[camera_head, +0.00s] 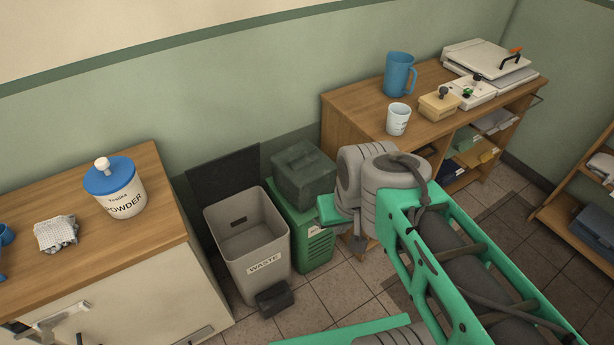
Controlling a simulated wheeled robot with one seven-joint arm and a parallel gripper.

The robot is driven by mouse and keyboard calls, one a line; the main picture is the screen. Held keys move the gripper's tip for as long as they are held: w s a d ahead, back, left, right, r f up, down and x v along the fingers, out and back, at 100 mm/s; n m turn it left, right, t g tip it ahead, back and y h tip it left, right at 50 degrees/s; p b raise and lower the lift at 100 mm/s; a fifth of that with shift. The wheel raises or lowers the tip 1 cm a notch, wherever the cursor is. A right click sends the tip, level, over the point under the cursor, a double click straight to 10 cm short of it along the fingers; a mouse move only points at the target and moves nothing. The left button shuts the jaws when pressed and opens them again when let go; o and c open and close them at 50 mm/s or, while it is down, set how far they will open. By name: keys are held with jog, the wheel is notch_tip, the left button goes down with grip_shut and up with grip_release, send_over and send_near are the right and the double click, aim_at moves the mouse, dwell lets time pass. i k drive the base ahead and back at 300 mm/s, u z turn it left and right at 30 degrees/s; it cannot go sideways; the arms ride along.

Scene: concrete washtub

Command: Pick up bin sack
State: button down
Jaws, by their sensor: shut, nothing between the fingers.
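My gripper (358,248) shows only as a small dark part below my grey wrist, right of the green container. It is shut and empty, apart from the bundle. My arm hides part of the floor and the right side of the green container.
A wooden counter at left (168,218) holds a powder jar (122,190) and a crumpled cloth (56,234). A wooden desk (358,101) at right holds a blue jug (399,75) and a white mug (398,120). Tiled floor (330,290) is open in front of the bins.

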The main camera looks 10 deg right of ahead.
aim_at(302, 173)
jog(key=z, duration=0.2)
jog(key=i, duration=0.65)
jog(key=u, duration=2.35)
